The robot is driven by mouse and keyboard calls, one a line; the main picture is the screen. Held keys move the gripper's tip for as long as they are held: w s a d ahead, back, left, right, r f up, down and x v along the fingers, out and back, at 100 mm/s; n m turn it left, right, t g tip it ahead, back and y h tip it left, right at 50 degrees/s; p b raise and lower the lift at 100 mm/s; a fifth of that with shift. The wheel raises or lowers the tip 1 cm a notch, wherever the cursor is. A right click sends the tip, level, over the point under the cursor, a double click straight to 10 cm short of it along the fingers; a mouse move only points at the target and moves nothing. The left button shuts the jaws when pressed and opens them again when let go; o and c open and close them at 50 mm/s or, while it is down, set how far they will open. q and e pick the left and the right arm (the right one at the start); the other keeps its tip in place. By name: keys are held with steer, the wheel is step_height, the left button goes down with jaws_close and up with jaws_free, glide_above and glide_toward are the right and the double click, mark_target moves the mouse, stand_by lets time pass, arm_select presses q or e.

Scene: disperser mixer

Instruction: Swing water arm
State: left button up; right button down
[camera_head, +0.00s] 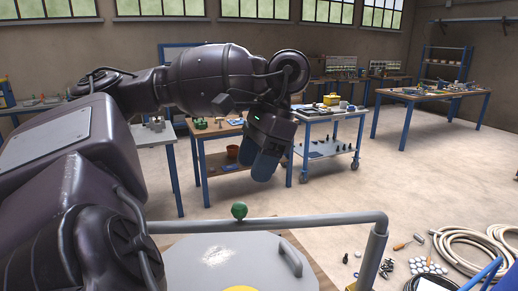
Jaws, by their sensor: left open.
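The water arm (320,220) is a grey pipe that runs level across the lower middle of the head view and bends down at its right end. A green ball knob (239,210) stands on top of the pipe, left of its middle. My left gripper (257,160), with blue finger pads, hangs in the air above the pipe and knob, pointing down. It is open with nothing between its fingers and appears apart from the pipe. The left end of the pipe is hidden behind my left arm. My right gripper is not in view.
A grey round lid (205,262) with a curved handle (290,257) lies below the pipe. Coiled hoses (470,245) and small parts (427,266) lie on the floor at right. Workbenches (425,95) and a wheeled cart (328,147) stand behind. Floor between them is clear.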

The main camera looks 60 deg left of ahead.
arm_select(q)
steer(key=shift+p+v, duration=0.35)
steer(key=shift+v, duration=0.65)
steer(key=shift+r, duration=0.1)
steer(key=shift+d, duration=0.1)
